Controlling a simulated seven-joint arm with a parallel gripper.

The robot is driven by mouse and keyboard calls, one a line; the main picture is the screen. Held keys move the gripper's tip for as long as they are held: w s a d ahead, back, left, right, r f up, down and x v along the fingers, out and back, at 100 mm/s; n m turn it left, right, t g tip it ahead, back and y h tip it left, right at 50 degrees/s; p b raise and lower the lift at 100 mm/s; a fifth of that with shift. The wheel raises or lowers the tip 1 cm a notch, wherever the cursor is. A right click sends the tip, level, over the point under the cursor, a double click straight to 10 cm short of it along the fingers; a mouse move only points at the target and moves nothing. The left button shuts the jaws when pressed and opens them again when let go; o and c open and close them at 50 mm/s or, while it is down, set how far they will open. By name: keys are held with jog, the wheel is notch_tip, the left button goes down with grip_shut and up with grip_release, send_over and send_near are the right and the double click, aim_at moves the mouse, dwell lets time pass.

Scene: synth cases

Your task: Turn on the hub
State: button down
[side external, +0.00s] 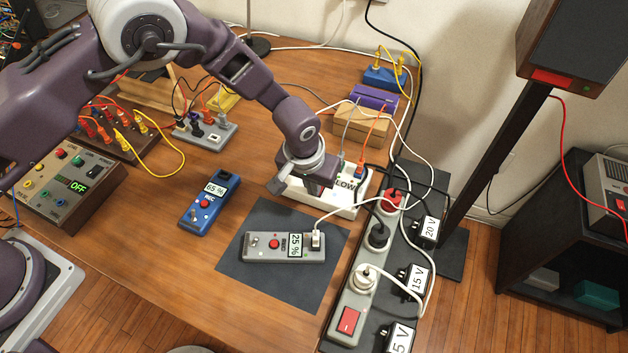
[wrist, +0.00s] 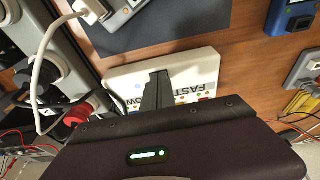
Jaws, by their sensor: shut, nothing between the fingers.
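A white box (side external: 338,202) with printed labels lies on the table behind the dark mat, and I take it to be the hub. "LOW" is readable on it in the side view. In the wrist view the box (wrist: 203,66) shows "FAST" and part of a second word upside down, with small coloured dots. My gripper (side external: 318,188) is shut and empty, pointing down over the left part of the box. In the wrist view its fingers (wrist: 157,76) are together and cover part of the box's top. I cannot tell whether the tips touch it. No switch on it is clearly visible.
A grey power strip (side external: 348,290) with plugs and a red switch (side external: 348,320) stands to the right. Cables run behind and right of the box.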

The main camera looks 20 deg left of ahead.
jog(key=shift+w+r, duration=0.1)
jog(key=shift+w, duration=0.05)
jog(key=shift+w+r, duration=0.25)
jog(key=shift+w, duration=0.35)
jog(key=shift+r, duration=0.1)
jog(key=v, duration=0.4)
jog(key=shift+w+r, duration=0.2)
jog(key=shift+w, duration=0.05)
jog(key=s+r, duration=0.4)
jog(key=r, duration=0.4)
jog(key=shift+s+r, duration=0.2)
jog(key=shift+s, duration=0.1)
